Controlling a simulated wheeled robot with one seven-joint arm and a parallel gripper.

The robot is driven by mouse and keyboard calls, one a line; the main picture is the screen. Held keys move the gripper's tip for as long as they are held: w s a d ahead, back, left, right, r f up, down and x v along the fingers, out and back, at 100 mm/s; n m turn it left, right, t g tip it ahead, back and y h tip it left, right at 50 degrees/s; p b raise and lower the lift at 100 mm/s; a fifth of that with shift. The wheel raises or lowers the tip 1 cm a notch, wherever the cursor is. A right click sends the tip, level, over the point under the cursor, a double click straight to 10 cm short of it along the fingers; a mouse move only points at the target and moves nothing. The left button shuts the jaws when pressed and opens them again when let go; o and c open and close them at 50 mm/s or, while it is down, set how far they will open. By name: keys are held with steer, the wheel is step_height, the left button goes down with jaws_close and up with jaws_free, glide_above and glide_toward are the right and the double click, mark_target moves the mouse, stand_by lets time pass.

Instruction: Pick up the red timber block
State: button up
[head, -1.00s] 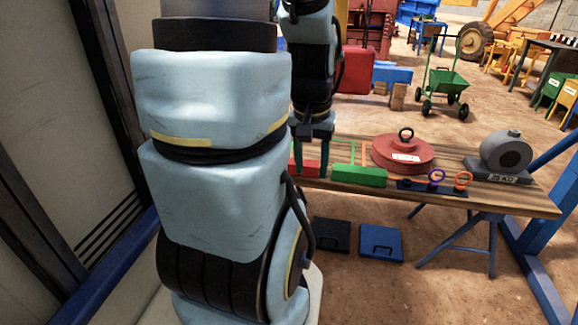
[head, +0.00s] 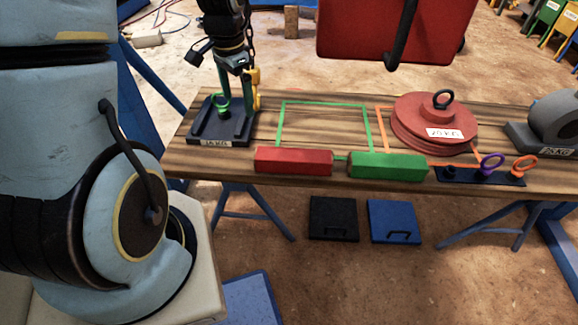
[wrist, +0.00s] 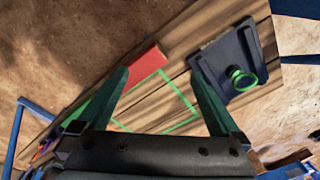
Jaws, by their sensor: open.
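The red timber block (head: 294,161) lies along the front edge of the wooden table, left of a green block (head: 388,166).
A red round weight (head: 432,125) and a rack with purple and orange rings (head: 481,174) stand on the right. A grey weight (head: 555,122) is at the far right. A red box (head: 385,30) appears beyond the table. The green-outlined area (head: 322,125) is bare.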

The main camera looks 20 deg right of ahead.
steer(key=d+f+m+b, duration=0.1)
steer(key=d+f+m, duration=0.2)
steer(key=d+f, duration=0.1)
steer(key=d+f+m+b, duration=0.1)
steer(key=d+f+m, duration=0.2)
steer(key=d+f, duration=0.1)
steer(key=d+f+m+b, duration=0.1)
steer(key=d+f+m, duration=0.2)
steer(key=d+f, duration=0.2)
steer(key=shift+s+d+g, duration=0.15)
steer(key=shift+d+g, duration=0.1)
steer(key=shift+g, duration=0.05)
glide_above(294, 154)
steer(key=f, duration=0.4)
steer(key=shift+w+f, duration=0.25)
steer(key=shift+f, duration=0.15)
steer(key=shift+s+f+p, duration=0.15)
steer(key=shift+f+p, duration=0.15)
steer(key=shift+f, duration=1.15)
steer(key=shift+s+f+p, duration=0.15)
steer(key=shift+f+p, duration=0.1)
steer(key=shift+f, duration=1.2)
jaws_close()
